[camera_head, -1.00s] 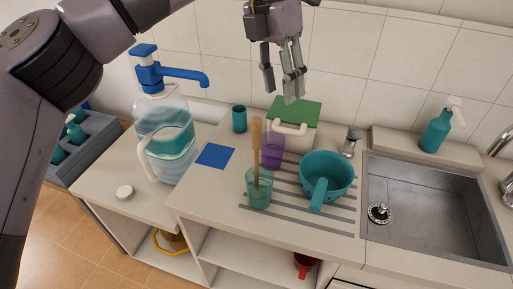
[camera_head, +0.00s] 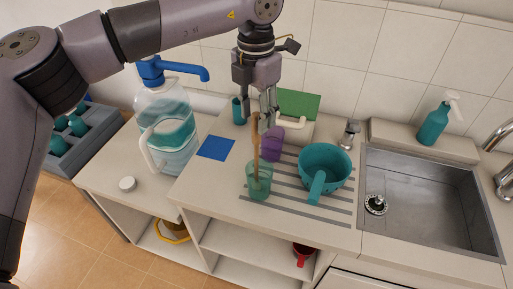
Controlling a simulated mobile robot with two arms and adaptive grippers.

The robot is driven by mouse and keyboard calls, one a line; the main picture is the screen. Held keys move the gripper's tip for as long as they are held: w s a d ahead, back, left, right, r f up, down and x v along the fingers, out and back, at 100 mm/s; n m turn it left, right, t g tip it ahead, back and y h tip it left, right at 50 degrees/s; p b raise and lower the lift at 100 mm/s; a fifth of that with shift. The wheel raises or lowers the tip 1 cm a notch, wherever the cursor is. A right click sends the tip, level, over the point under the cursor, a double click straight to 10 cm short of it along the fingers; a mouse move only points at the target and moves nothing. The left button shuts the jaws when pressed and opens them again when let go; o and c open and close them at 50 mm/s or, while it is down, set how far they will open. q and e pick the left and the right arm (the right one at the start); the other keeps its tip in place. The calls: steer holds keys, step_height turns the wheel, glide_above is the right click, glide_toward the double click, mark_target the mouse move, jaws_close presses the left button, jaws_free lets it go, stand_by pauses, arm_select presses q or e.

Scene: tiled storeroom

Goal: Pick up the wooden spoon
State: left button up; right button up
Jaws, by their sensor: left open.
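The wooden spoon (camera_head: 256,146) stands nearly upright in a translucent teal glass (camera_head: 259,186) on the drainboard part of the counter. Its handle rises above the glass rim. My left gripper (camera_head: 257,118) points down from above, open, with its fingers just behind or around the top of the handle. I cannot tell whether the fingers touch the spoon. The left arm comes in across the top left. My right gripper is not in view.
A purple cup (camera_head: 272,143) stands right behind the spoon, and a teal pot (camera_head: 325,168) stands to its right. A pump bottle (camera_head: 167,132) stands left and a sink (camera_head: 432,195) right. A blue square (camera_head: 216,148) lies on the counter.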

mark_target(256, 141)
arm_select(q)
steer(key=f, duration=0.1)
steer(key=f+p, duration=0.1)
steer(key=f, duration=0.1)
steer(key=f+p, duration=0.1)
steer(key=shift+s+f, duration=0.15)
steer(key=shift+s, duration=0.15)
steer(key=shift+f, duration=0.35)
steer(key=shift+c, duration=0.2)
jaws_close()
